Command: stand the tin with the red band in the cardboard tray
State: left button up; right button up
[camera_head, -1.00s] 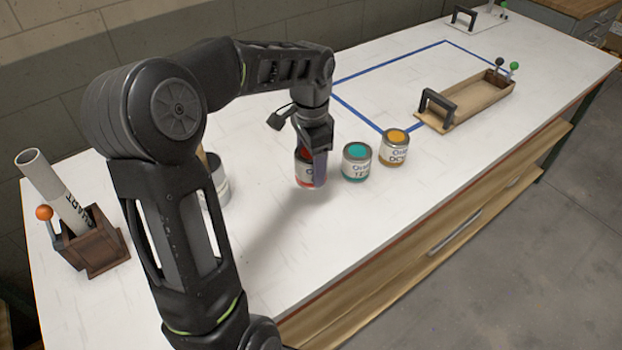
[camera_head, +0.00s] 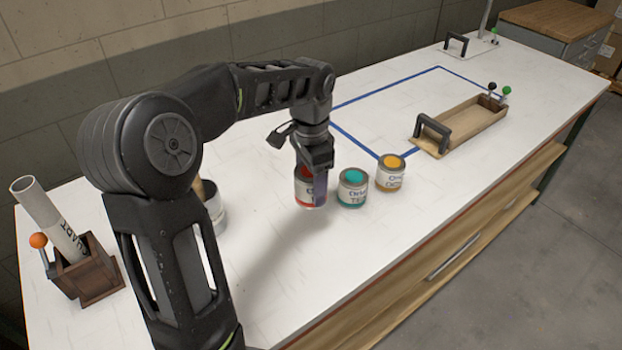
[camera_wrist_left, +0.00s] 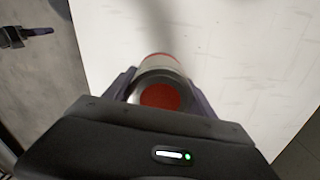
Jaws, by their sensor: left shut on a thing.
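The tin with the red band (camera_head: 304,190) is upright, with a red lid, and my left gripper (camera_head: 318,170) is shut on it from above. In the left wrist view the same tin (camera_wrist_left: 160,94) sits between the fingers. I cannot tell whether its base touches the white table. The cardboard tray (camera_head: 478,125) is a long, shallow tan tray to the right, with a black handle at its near end. My right gripper is not in view.
A teal-lidded tin (camera_head: 352,188) and a yellow-lidded tin (camera_head: 391,173) stand just right of the held tin. Blue tape (camera_head: 365,150) outlines an area behind them. A brown wooden box (camera_head: 90,277) holding a white tube stands at left. A grey can (camera_head: 215,208) is partly hidden behind my arm.

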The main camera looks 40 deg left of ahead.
pick_arm(q)
jog(key=w+d+f+n, duration=0.1)
jog(key=w+d+f, duration=0.1)
jog(key=d, duration=0.3)
jog(key=w+d+f+n, duration=0.2)
jog(key=d, duration=0.4)
jog(key=w+d+f+n, duration=0.2)
jog(key=w+d+f, duration=0.1)
jog(key=d, duration=0.3)
jog(key=shift+d, duration=0.1)
jog(key=shift+w, duration=0.1)
